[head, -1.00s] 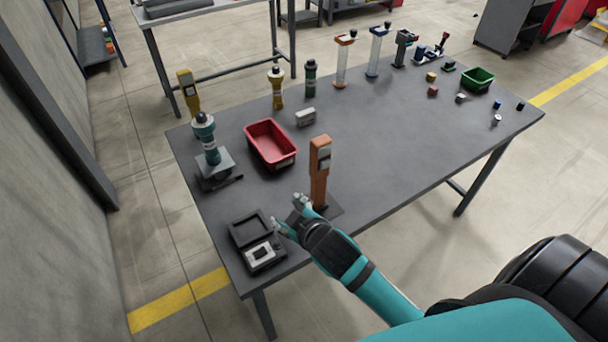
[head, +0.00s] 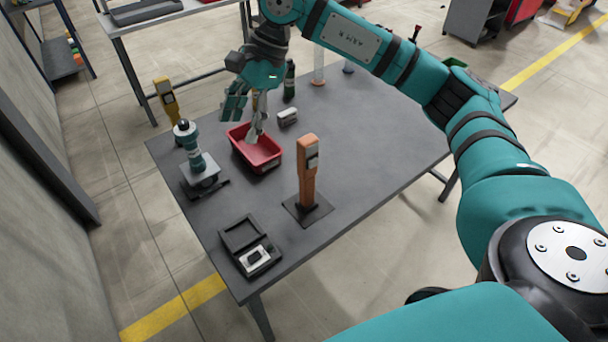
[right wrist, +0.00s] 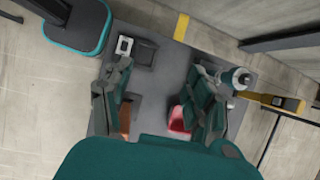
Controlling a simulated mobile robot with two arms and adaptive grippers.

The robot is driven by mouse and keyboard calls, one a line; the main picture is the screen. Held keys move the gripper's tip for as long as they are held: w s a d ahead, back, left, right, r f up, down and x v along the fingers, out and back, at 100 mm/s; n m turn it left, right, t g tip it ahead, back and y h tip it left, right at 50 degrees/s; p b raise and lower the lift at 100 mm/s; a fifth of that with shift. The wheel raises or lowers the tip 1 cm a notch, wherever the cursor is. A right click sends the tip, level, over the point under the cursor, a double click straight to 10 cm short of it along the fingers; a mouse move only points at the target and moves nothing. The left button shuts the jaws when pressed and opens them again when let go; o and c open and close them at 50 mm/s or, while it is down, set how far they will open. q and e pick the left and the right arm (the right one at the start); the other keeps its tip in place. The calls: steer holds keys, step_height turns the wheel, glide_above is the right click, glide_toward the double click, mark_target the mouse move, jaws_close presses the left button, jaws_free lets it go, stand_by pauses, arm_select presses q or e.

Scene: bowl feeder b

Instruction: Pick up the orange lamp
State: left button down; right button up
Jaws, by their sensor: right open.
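The orange lamp (head: 307,170) stands upright on a dark square base near the front edge of the grey table. Nothing holds it. My right gripper (head: 246,112) is open and empty, pointing down above the red bin, behind and to the left of the lamp. In the right wrist view its fingers (right wrist: 158,105) are spread wide. A part of the orange lamp (right wrist: 125,118) shows there beside the left finger, which partly hides it. My left gripper is not in view.
A red bin (head: 268,165) sits below my right gripper, with a small grey block (head: 288,116) beside it. A teal device (head: 192,155) and yellow tool (head: 166,98) stand left. An open black case (head: 240,235) lies in front. The table right of the lamp is clear.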

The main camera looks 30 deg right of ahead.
steer(key=s+d+r+h, duration=0.1)
steer(key=d+r+h, duration=0.15)
steer(key=d, duration=0.45)
steer(key=d+r+h, duration=0.2)
steer(key=d+h, duration=0.1)
steer(key=d, duration=0.4)
glide_above(308, 139)
steer(key=shift+m, duration=0.3)
step_height(308, 139, down, 6)
steer(key=shift+f+b, duration=0.1)
steer(key=shift+b, duration=0.3)
step_height(308, 139, down, 5)
steer(key=shift+r+p, duration=0.1)
steer(key=shift+p, duration=0.65)
step_height(308, 139, down, 5)
steer(key=p, duration=0.2)
steer(key=shift+r+p, duration=0.2)
steer(key=shift+p, duration=0.1)
steer(key=shift+f, duration=0.55)
jaws_close()
